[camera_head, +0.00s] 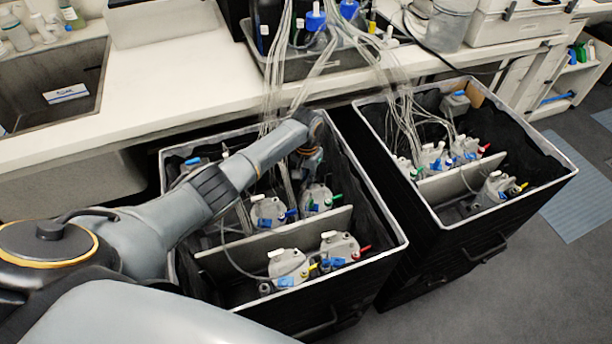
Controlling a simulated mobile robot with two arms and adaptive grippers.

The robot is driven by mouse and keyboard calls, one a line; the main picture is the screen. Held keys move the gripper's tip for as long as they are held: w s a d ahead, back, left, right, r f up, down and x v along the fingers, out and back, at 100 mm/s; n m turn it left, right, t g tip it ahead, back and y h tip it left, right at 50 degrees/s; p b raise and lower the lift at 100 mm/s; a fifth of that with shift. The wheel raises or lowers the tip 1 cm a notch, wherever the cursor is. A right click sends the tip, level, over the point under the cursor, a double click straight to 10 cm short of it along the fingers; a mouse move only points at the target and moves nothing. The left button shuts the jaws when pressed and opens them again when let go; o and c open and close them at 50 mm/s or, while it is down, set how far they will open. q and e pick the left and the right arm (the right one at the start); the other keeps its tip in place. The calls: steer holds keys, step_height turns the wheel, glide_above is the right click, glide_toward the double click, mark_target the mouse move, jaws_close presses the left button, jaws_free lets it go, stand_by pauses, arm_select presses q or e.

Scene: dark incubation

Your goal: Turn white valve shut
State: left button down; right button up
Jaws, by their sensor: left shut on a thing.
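My left gripper (311,162) reaches down into the left black bin (397,243), at the back edge of a grey vessel lid (318,197). It is shut on what seems to be a white valve there, though the fingers and wrist hide most of it. This vessel also carries a green valve (337,199). Another lid (268,211) beside it has a white valve (257,198) and a blue one (291,213). Two more lids in front have white valves (276,253) (329,234). My right gripper is not in view.
A grey divider (240,254) splits the left bin. The right black bin (561,178) holds several similar vessels. Clear tubes (390,75) hang from bottles in a tray on the white bench (160,95).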

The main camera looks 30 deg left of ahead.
arm_select(q)
steer(key=m, duration=0.4)
steer(key=shift+d+r+p, duration=0.1)
steer(key=shift+p, duration=0.3)
steer(key=shift+m, duration=1.9)
steer(key=c, duration=1.4)
jaws_free()
step_height(320, 180, up, 8)
